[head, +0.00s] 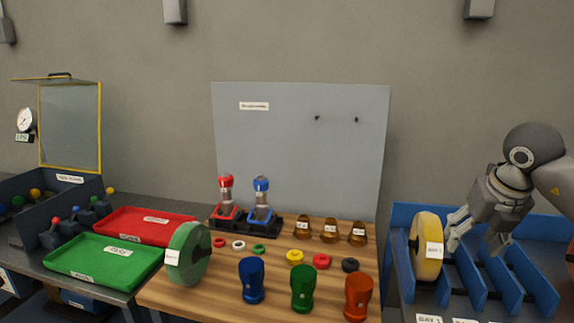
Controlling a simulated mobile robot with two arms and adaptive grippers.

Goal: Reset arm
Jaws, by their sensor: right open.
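My right gripper (474,232) is at the right side of the head view, its fingers pointing down. It is open, just right of a yellow wheel-shaped disc (426,247) with a white label. The disc stands upright in a blue slotted rack (402,219). Some of the gripper's fingers overlap the rack in the picture; I cannot tell whether they touch the disc. My left gripper does not show in the view.
A wooden table (216,295) holds a green disc (190,251), coloured cups, rings, brass parts and red and blue tools. A red tray (146,226) and green tray (105,260) lie left. A grey board (300,150) stands behind. Free air lies above the table.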

